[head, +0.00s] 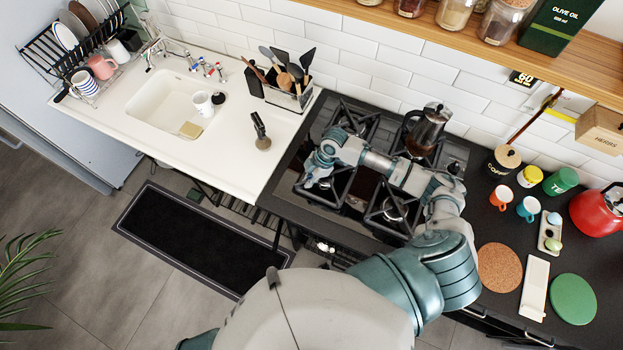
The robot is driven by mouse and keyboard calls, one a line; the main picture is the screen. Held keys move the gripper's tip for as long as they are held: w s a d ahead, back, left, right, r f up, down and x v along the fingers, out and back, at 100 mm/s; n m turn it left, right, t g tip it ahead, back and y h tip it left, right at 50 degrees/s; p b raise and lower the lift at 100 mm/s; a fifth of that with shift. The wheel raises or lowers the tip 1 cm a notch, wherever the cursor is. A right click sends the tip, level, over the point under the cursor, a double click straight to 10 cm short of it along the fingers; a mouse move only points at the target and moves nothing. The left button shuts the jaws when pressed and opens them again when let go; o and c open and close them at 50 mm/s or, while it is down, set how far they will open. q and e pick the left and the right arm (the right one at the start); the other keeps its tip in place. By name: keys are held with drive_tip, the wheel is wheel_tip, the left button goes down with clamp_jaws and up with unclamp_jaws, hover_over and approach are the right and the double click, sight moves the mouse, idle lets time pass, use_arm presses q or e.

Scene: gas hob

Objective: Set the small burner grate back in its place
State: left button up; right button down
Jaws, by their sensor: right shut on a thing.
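The gas hob (300,203) has dark square grates. My right arm reaches over it from the right, and my right gripper (312,182) is low over its front left part. The gripper is shut on a dark grate (336,196), which looks like the small burner grate; its fingertips are small and partly hidden by my wrist. I cannot tell whether this grate touches the hob or hangs just above it. The other grates are at the back left (353,117), front right (397,212) and back right. My left gripper is not in view.
A moka pot (427,128) stands on the back right grate, close to my forearm.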

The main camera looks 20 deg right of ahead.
drive_tip(key=shift+a+r, duration=0.1)
drive_tip(key=shift+a, duration=0.05)
drive_tip(key=c, duration=1.2)
unclamp_jaws()
drive_tip(key=shift+r, duration=0.1)
drive_tip(key=v, duration=1.2)
